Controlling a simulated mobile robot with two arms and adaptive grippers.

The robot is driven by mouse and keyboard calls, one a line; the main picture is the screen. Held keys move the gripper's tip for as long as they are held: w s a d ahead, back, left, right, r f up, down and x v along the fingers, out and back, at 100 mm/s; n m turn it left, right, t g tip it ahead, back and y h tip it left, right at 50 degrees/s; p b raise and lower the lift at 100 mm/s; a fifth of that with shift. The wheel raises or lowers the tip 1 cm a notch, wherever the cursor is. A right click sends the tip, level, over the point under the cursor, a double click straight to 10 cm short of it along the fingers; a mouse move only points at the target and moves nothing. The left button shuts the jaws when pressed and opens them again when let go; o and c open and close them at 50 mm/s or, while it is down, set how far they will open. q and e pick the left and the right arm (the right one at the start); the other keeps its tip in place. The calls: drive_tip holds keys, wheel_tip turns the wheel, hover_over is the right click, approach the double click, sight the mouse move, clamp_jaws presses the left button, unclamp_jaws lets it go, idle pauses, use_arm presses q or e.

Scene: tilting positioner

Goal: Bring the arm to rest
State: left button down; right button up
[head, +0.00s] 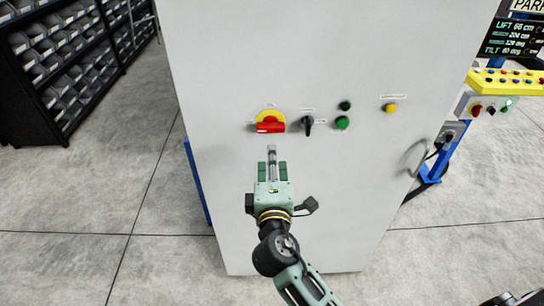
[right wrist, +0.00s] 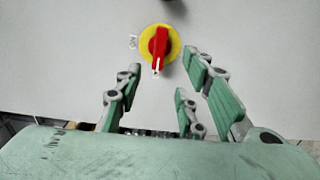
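The task names only the arm. My right arm comes in from the bottom of the head view, and its green gripper (head: 272,160) is in front of a light grey cabinet (head: 340,210). The fingers point at the cabinet, just below a red rotary switch (head: 270,127) on a yellow plate. In the right wrist view the gripper (right wrist: 168,88) has its fingers spread with nothing between them. The red switch (right wrist: 159,46) is beyond the fingertips, and no finger visibly touches it. My left gripper is not in view.
Right of the red switch are a black selector (head: 308,126), green buttons (head: 342,123) and a yellow button (head: 391,108). A handle (head: 415,158) sticks out at the cabinet's right. A yellow control panel (head: 505,82) stands at right. Shelves of bins (head: 65,60) stand at left. Floor beside the cabinet is clear.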

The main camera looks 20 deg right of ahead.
idle(0.3)
drive_tip(key=s+f+m+g+y+b, duration=0.1)
drive_tip(key=s+f+g+b, duration=0.2)
drive_tip(key=f, duration=1.1)
drive_tip(key=s+f+m+g+y, duration=0.15)
drive_tip(key=s+f, duration=0.25)
drive_tip(key=f, duration=1.1)
drive_tip(key=s+f+g+y+b, duration=0.2)
drive_tip(key=s+f+g, duration=0.2)
drive_tip(key=f, duration=1)
drive_tip(key=s+d+f+m+g+b, duration=0.3)
drive_tip(key=s+f+m+g, duration=0.15)
drive_tip(key=s+f, duration=1.35)
drive_tip(key=s+d+f+m+g+b, duration=0.1)
drive_tip(key=s+f, duration=0.4)
drive_tip(key=s, duration=0.5)
drive_tip(key=s+d+f+m+g+b, duration=0.1)
drive_tip(key=s+d+f+m+g, duration=0.1)
drive_tip(key=s, duration=0.7)
wheel_tip(320, 180, down, 3)
drive_tip(key=d+m, duration=0.1)
drive_tip(key=m, duration=0.1)
drive_tip(key=shift+s+m, duration=0.3)
drive_tip(key=shift+s, duration=0.1)
drive_tip(key=shift+r+y, duration=0.1)
drive_tip(key=shift+y, duration=0.15)
